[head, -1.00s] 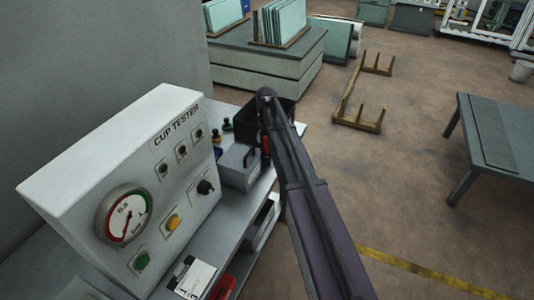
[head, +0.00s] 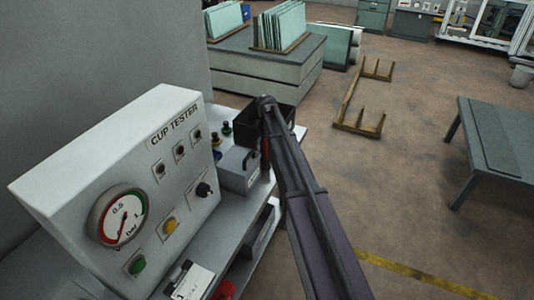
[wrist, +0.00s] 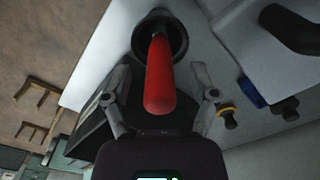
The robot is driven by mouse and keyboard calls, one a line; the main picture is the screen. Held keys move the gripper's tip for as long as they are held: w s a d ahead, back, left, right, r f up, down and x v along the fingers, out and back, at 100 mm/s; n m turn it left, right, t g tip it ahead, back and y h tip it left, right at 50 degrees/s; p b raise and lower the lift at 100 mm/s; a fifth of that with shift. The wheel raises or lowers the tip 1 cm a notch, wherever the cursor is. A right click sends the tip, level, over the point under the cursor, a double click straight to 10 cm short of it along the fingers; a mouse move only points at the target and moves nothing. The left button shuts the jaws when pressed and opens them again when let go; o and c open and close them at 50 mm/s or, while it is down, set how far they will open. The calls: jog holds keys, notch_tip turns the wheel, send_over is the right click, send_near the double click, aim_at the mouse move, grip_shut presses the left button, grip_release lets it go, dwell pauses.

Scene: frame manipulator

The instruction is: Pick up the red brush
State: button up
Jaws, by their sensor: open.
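The red brush (wrist: 160,85) shows in the wrist view as a red handle pointing toward the camera, with a dark round part (wrist: 158,38) at its far end on the pale bench top. My gripper (wrist: 160,72) is open, with one finger to the left of the red handle and one to the right. There are visible gaps between the handle and both fingers. In the head view my arm hides most of the brush, and only a thin red sliver shows beside it.
A black open box (head: 240,122) stands close to my arm on the bench, and a grey block with a handle (head: 238,172) is nearer. The cup tester panel (head: 110,180) fills the left. Small knobbed items (head: 226,130) stand behind.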

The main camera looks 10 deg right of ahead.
grip_shut()
jog(key=shift+r, duration=0.25)
notch_tip(320, 180, up, 10)
jog(key=p, duration=1)
jog(key=shift+f, duration=0.25)
dwell(0.4)
